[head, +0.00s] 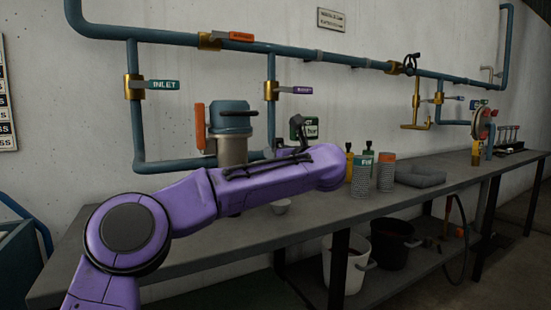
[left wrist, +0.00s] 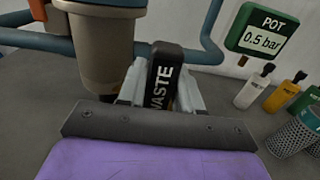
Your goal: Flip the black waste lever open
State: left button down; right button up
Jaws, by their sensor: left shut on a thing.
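The black waste lever (left wrist: 163,80), lettered WASTE in white, stands upright in the middle of the left wrist view. My left gripper (left wrist: 160,88) has one pale finger on each side of it and is shut on it. The metal vessel (left wrist: 104,50) is just left of the lever in that view. In the head view the same vessel (head: 232,148) stands at the wall behind my purple left arm. There the arm hides the lever, and I cannot make out the fingertips. My right gripper is in neither view.
The green pot gauge (left wrist: 262,32) reads 0.5 bar, right of the lever. Bottles (head: 367,152) and mesh cylinders (head: 361,177) stand on the grey bench (head: 440,180), with a grey tray (head: 420,179) beyond. Blue pipes (head: 200,163) run along the wall. Buckets (head: 347,262) sit below.

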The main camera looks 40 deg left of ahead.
pick_arm(q)
jog(key=shift+f, duration=0.1)
jog(key=c, duration=0.8)
grip_release()
jog(key=shift+c, duration=0.2)
jog(key=v, duration=1)
jog(key=shift+s+d, duration=0.15)
jog(key=shift+d, duration=0.1)
